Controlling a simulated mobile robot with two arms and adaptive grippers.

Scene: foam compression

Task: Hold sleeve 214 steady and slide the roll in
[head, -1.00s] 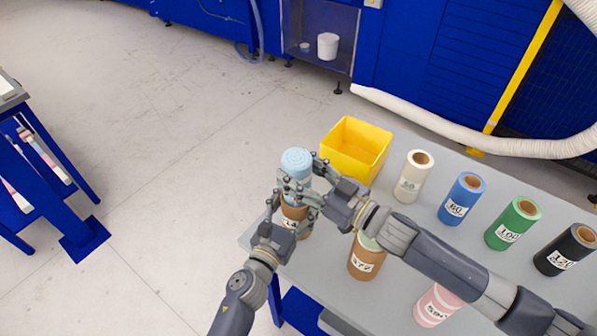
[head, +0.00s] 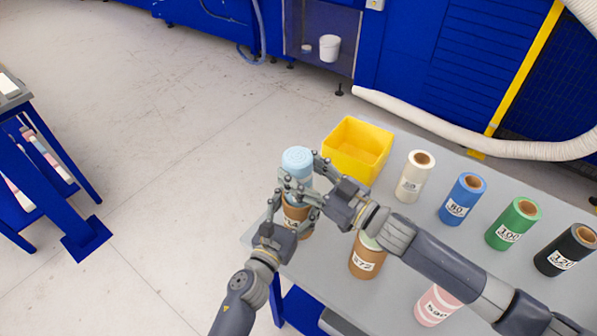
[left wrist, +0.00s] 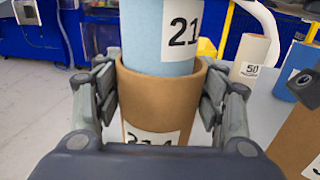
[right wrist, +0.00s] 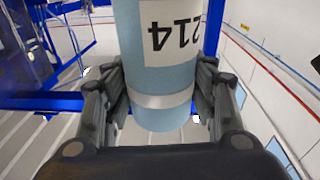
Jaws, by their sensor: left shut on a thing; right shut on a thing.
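The brown cardboard sleeve (head: 296,217) stands upright near the table's left corner; its label, partly cut off, reads 214 in the left wrist view (left wrist: 150,110). My left gripper (head: 292,208) is shut around the sleeve, its fingers on both sides of the wall. The light blue roll (head: 297,158) is upright above the sleeve, and its lower end is inside the sleeve's mouth in the left wrist view (left wrist: 158,35). My right gripper (head: 301,179) is shut on the roll. The right wrist view shows the roll's 214 label (right wrist: 172,28) between the fingers.
A yellow bin (head: 357,149) stands behind on the grey table (head: 405,250). A brown sleeve labelled 272 (head: 367,257) stands close by under my right arm. White, blue (head: 463,198), green and black rolls line the right side. A pink roll (head: 436,305) stands at the front.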

